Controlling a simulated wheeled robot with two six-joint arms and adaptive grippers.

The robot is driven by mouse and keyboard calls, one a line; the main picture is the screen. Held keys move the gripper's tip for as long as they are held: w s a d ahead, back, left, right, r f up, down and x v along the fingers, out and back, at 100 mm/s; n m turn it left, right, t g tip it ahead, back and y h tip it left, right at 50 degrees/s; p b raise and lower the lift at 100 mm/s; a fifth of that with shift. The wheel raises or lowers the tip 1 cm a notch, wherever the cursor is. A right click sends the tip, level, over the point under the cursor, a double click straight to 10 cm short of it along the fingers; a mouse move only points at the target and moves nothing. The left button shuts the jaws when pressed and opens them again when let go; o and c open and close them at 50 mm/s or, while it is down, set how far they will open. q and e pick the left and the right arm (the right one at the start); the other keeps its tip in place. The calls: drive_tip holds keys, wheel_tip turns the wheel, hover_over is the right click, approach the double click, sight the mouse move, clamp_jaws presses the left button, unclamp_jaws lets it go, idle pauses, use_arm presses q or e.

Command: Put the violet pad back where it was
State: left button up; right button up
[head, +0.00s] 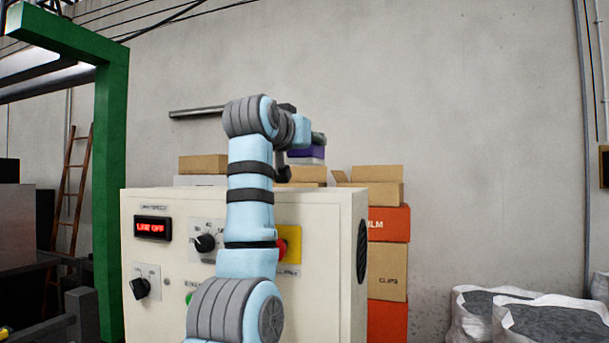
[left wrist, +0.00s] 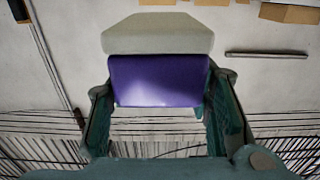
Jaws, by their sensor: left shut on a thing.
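The violet pad (left wrist: 157,80) is between the two fingers of my left gripper (left wrist: 160,86) in the left wrist view, which is shut on it. A pale grey-beige block (left wrist: 157,34) adjoins the pad on its far side. In the head view my left arm rises in front of the cream control cabinet (head: 312,225). The violet pad (head: 308,152) shows there just past the wrist, above the cabinet top, with a pale strip under it. The fingers are mostly hidden by the arm in that view. My right gripper is not in view.
Cardboard boxes (head: 203,164) show behind the cabinet top, and orange and brown boxes (head: 387,284) are stacked at its right. A green frame (head: 108,190) stands at left. Grey sacks (head: 550,318) lie at lower right. A metal bar (head: 195,112) is on the wall.

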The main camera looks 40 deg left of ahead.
sight(302, 163)
use_arm(q)
drive_tip(key=f, duration=0.4)
drive_tip(key=shift+s+a+f, duration=0.15)
drive_tip(key=shift+s+f, duration=0.45)
drive_tip(key=shift+w+f, duration=0.1)
drive_tip(key=shift+w, duration=0.05)
drive_tip(key=o, duration=1.3)
drive_tip(key=shift+w+d, duration=0.15)
drive_tip(key=shift+d, duration=0.05)
drive_tip(key=shift+o, duration=0.2)
drive_tip(key=shift+a, duration=0.1)
